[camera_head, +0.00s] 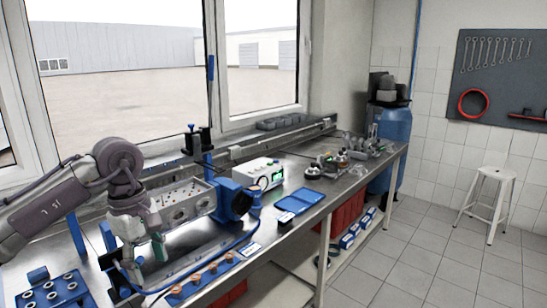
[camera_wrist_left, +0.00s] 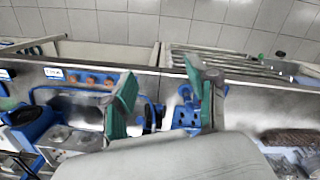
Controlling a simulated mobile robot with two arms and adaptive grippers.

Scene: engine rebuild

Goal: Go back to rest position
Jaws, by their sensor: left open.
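My left arm comes in from the left in the head view, bent at the elbow, with the left gripper (camera_head: 148,250) pointing down over the near left part of the workbench (camera_head: 322,207). In the left wrist view its two green-padded fingers stand wide apart, and the gap of the left gripper (camera_wrist_left: 160,98) is empty. It is beside the blue holder with several copper-coloured parts (camera_head: 212,267) and in front of the grey engine block (camera_head: 187,202). My right gripper is not in view.
A blue block with holes (camera_head: 52,290) lies at the near left. A blue clamp (camera_head: 232,200), a white device with a green screen (camera_head: 260,174) and a blue tray (camera_head: 300,201) stand to the right. Loose metal parts lie farther along. A white stool (camera_head: 487,176) stands on open floor.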

